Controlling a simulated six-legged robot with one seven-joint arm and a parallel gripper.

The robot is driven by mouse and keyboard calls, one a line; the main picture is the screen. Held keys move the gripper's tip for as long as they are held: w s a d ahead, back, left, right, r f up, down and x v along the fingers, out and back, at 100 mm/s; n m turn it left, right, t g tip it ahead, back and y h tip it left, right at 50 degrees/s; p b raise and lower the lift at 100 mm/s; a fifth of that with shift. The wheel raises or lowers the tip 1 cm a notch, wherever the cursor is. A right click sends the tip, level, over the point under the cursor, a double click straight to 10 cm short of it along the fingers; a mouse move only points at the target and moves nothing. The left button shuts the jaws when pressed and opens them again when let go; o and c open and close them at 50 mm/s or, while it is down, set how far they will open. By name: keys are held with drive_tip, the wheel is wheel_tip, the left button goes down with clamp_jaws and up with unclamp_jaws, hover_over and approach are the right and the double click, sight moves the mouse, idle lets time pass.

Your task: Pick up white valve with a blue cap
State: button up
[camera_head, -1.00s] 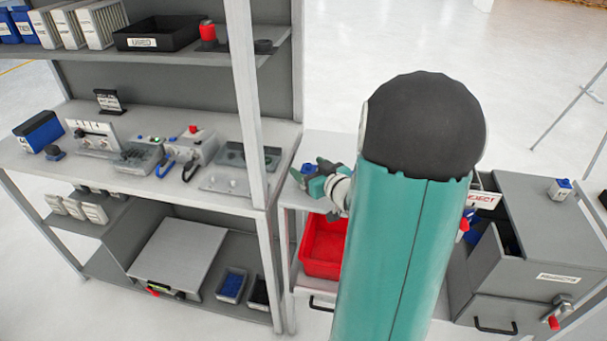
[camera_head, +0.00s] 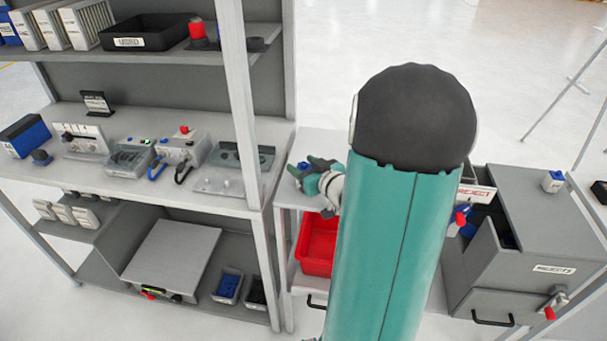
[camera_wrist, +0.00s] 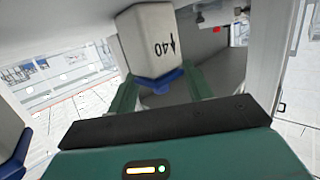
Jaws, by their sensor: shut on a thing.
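A white valve with a blue cap (camera_wrist: 155,45) is between the two teal fingers of my gripper (camera_wrist: 160,95) in the wrist view. Its white side reads "40" with an arrow, and its blue part is toward the gripper. My gripper is shut on it. In the head view, my gripper (camera_head: 308,178) is over the grey table beside the shelf. Only a small blue bit of the valve shows there, and my arm hides much of the table. Another white piece with a blue top (camera_head: 553,181) stands on the grey cabinet at right.
A red bin (camera_head: 318,245) sits below the tabletop. The shelf's upright post (camera_head: 236,110) stands left of my gripper. A grey rejects cabinet (camera_head: 550,225) is at right. Another white and blue piece (camera_wrist: 8,140) shows at the wrist view's left edge.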

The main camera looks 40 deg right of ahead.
drive_tip(key=shift+w+r, duration=0.1)
drive_tip(key=shift+r, duration=0.45)
wheel_tip(320, 180, up, 2)
drive_tip(key=shift+r, duration=0.25)
drive_tip(key=s+r, duration=0.9)
drive_tip(key=s, duration=0.5)
drive_tip(key=shift+d+r, duration=0.2)
drive_tip(key=shift+d, duration=0.05)
